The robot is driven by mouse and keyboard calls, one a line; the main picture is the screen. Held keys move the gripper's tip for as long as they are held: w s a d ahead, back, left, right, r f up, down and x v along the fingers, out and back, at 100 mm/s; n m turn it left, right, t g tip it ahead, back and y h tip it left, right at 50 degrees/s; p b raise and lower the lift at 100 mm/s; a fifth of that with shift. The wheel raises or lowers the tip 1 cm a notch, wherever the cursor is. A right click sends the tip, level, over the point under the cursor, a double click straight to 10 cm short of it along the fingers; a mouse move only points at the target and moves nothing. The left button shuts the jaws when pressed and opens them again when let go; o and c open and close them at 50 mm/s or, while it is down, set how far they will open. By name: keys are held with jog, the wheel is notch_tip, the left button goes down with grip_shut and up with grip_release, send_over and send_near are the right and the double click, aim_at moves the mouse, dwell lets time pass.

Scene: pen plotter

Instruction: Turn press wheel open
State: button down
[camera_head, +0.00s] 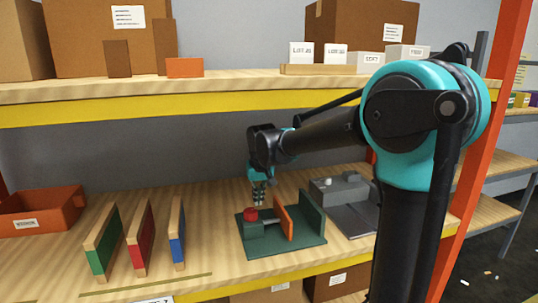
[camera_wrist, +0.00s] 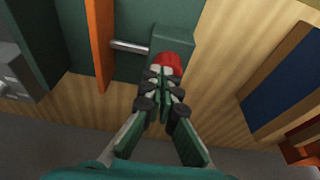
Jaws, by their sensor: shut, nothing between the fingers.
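The press wheel is a small red knob (camera_head: 251,214) on top of a dark green block on the press's left side. The green press (camera_head: 285,246) has a metal rod, an orange plate (camera_head: 284,221) and a tall green end plate, and sits on the shelf. My gripper (camera_head: 259,203) is shut and empty, pointing down just above the red knob. In the wrist view the red knob (camera_wrist: 167,64) lies right at my fingertips (camera_wrist: 164,82), which hide part of it. I cannot tell whether they touch it.
Green, red and blue upright boards (camera_head: 178,236) stand left of the press. A grey device (camera_head: 342,200) stands close on its right. An orange bin (camera_head: 42,208) is at the far left.

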aim_at(251, 214)
jog(key=shift+s+a+f, duration=0.1)
jog(key=shift+a+f, duration=0.5)
jog(key=shift+f, duration=0.4)
jog(key=shift+s+a+f, duration=0.1)
jog(key=shift+a+f, duration=0.55)
jog(key=shift+f, duration=0.4)
jog(key=shift+s+a+f, duration=0.1)
jog(key=shift+a+f, duration=0.5)
jog(key=shift+f, duration=0.4)
jog(key=shift+w, duration=0.15)
jog(key=shift+d, duration=0.85)
jog(key=shift+w+d, duration=0.15)
jog(key=shift+d, duration=0.1)
jog(key=shift+w+d, duration=0.35)
jog(key=shift+d, duration=0.15)
jog(key=shift+s+d, duration=0.1)
jog(key=shift+s, duration=0.05)
